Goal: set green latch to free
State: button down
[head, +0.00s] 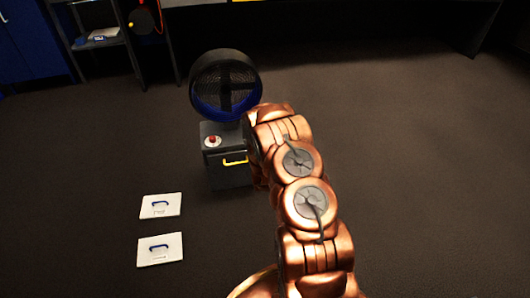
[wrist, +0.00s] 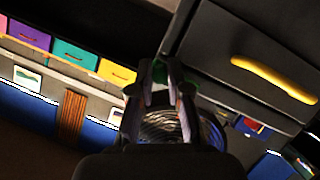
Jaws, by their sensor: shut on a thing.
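My gripper (wrist: 163,90) is in the middle of the wrist view, beside the dark cabinet. Its two fingers are close together, shut on the green latch (wrist: 174,71). Only a small green part of the latch shows at the fingertips, so I cannot tell its setting. The dark cabinet (head: 224,170) stands mid-floor in the head view, with a yellow handle (head: 235,161) on its front; the handle also shows in the wrist view (wrist: 275,78). In the head view my copper arm hides the gripper and the latch.
A red button (head: 212,141) is on the cabinet top, and a round dark fan (head: 226,85) stands behind it. Two white panels with blue handles, an upper one (head: 161,212) and a lower one (head: 160,257), lie at the left. The floor right of my arm is clear.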

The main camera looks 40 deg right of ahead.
jog(key=shift+r+n+h, duration=0.3)
jog(key=shift+n, duration=0.2)
jog(key=shift+w, duration=0.1)
jog(key=c, duration=1.1)
grip_release()
jog(key=shift+c, duration=0.2)
jog(key=v, duration=1.2)
